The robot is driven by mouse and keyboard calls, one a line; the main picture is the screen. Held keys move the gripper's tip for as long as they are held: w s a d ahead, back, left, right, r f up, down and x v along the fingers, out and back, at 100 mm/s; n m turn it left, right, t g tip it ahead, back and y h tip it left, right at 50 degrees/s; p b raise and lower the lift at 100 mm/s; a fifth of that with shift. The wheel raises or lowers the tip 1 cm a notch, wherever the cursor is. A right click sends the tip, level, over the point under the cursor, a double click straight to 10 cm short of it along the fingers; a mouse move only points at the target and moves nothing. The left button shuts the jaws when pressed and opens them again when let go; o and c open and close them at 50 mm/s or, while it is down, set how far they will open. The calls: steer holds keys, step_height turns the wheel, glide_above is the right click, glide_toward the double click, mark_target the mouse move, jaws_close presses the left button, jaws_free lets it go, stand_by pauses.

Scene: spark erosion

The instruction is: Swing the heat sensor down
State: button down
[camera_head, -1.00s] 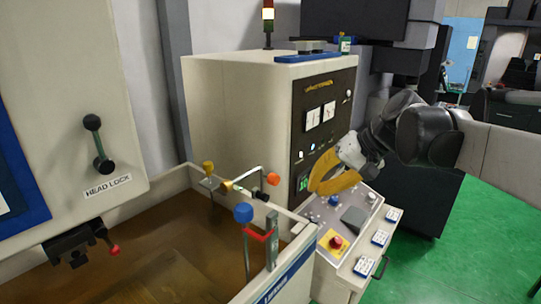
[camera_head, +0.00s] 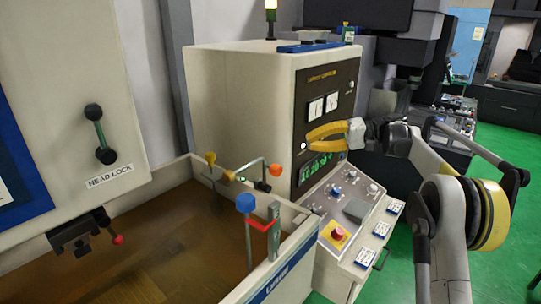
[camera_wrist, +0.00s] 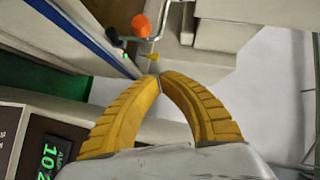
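No part is labelled heat sensor, and I cannot tell for sure which one it is. At the tank's far right corner stands a bent metal rod with an orange knob (camera_head: 275,170); the orange knob also shows in the wrist view (camera_wrist: 139,25). Nearer is an upright rod with a blue knob (camera_head: 245,203), beside a red clamp (camera_head: 262,224). My gripper (camera_head: 309,142) has yellow fingers whose tips meet in the wrist view (camera_wrist: 156,76), with nothing between them. It is right of the orange knob, apart from it, before the cabinet.
The cabinet (camera_head: 240,95) stands behind, its sloped control panel (camera_head: 330,205) with a red button (camera_head: 338,234) below my gripper. The tank (camera_head: 170,235) holds brown liquid. A HEAD LOCK lever (camera_head: 99,135) is at the left. Green floor lies open at the right.

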stand_by(0.3)
steer(key=s+p+x, duration=0.2)
steer(key=x, duration=1.1)
steer(key=shift+s+f+p, duration=0.35)
steer(key=shift+s, duration=0.1)
steer(key=shift+s+a+r+n, duration=0.1)
steer(key=shift+s+n, duration=0.15)
steer(key=shift+n, duration=0.05)
